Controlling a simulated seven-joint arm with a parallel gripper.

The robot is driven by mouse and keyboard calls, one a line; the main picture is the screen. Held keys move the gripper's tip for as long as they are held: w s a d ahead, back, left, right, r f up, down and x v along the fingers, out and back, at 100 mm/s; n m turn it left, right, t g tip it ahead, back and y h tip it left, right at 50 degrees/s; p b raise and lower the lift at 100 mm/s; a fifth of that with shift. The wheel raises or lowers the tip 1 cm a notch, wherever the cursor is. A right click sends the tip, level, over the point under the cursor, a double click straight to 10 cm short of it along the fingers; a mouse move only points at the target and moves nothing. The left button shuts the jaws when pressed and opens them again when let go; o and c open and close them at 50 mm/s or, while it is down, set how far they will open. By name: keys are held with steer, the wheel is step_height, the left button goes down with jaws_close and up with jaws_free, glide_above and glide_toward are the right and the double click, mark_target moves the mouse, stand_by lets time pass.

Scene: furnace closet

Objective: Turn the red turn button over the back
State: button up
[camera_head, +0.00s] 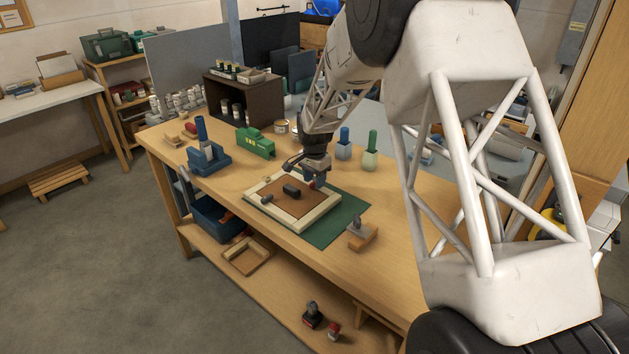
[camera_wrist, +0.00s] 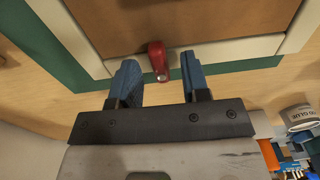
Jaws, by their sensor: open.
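A cream picture frame (camera_head: 308,220) lies flat on a green mat (camera_head: 335,226), with its brown back panel (camera_head: 287,205) facing up. The red turn button (camera_wrist: 157,58) shows in the wrist view at the frame's edge, pointing roughly across the cream rail. My gripper (camera_wrist: 158,80) is open, with its blue fingers on either side of the button and gaps on both sides. In the head view, my gripper (camera_head: 313,176) is low over the frame's far right part and partly hides the button there. I cannot tell how far its tips are above the frame.
A dark block (camera_head: 291,190) lies on the back panel. A wooden-based tool (camera_head: 361,234) stands near the mat's front right. Blue-topped (camera_head: 344,145) and green-topped (camera_head: 370,156) bottles stand behind the frame.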

mark_target(314, 181)
steer(key=shift+r, duration=3.6)
steer(key=shift+s+d+r, duration=0.15)
steer(key=shift+s+r, duration=0.2)
steer(key=shift+r, duration=0.05)
steer(key=s+d+r+n, duration=0.1)
steer(key=s+d+r, duration=0.1)
steer(key=s+r, duration=0.45)
steer(key=s+d+r+n+t, duration=0.1)
steer(key=s+d+r+n, duration=0.15)
steer(key=s, duration=0.65)
steer(key=s+d+r+n, duration=0.1)
steer(key=s+d+r, duration=0.1)
steer(key=s+r, duration=0.45)
steer(key=s+d+f+n, duration=0.1)
steer(key=s+d+n, duration=0.1)
steer(key=s, duration=1.2)
steer(key=s+d+n+t, duration=0.1)
steer(key=s+d+n, duration=0.1)
steer(key=s, duration=1.3)
steer(key=shift+s+d+f+t, duration=0.25)
steer(key=shift+f+t, duration=0.05)
steer(key=shift+f, duration=0.05)
